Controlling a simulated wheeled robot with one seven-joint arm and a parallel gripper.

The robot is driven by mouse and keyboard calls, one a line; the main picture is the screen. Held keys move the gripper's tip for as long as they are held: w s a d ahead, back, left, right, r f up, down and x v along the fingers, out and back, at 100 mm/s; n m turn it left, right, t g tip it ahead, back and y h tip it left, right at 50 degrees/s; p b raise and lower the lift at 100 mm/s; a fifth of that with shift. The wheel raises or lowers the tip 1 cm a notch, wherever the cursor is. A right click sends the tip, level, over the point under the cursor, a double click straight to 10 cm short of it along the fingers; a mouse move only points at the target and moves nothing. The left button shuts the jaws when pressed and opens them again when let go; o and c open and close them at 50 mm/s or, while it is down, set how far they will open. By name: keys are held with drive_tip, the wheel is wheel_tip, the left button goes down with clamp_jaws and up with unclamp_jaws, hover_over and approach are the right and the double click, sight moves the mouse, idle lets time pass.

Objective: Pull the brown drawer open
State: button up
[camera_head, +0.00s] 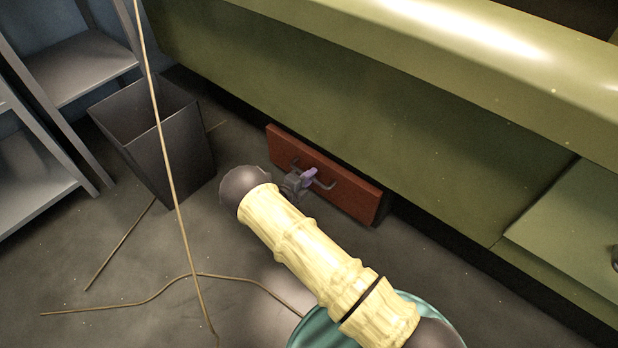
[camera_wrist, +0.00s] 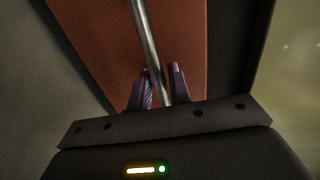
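The brown drawer (camera_head: 352,196) has a reddish-brown front low under the green cabinet, with a thin metal bar handle (camera_head: 325,185) across it. How far the drawer stands out is hard to tell. My gripper (camera_head: 308,175) is at the handle, in front of the drawer's middle. In the wrist view, the brown front (camera_wrist: 185,40) fills the upper middle, and the grey handle (camera_wrist: 146,42) runs down between the two purple fingers of my gripper (camera_wrist: 163,88). The fingers sit close on both sides of the bar and look shut on it. Part of the handle is hidden by my gripper.
The green cabinet (camera_head: 400,110) overhangs the drawer. A dark open bin (camera_head: 160,140) stands to the left, near grey shelves (camera_head: 85,70). Thin tan cords or sticks (camera_head: 120,306) lie on the floor at the lower left. The floor before the drawer is otherwise mostly clear.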

clamp_jaws()
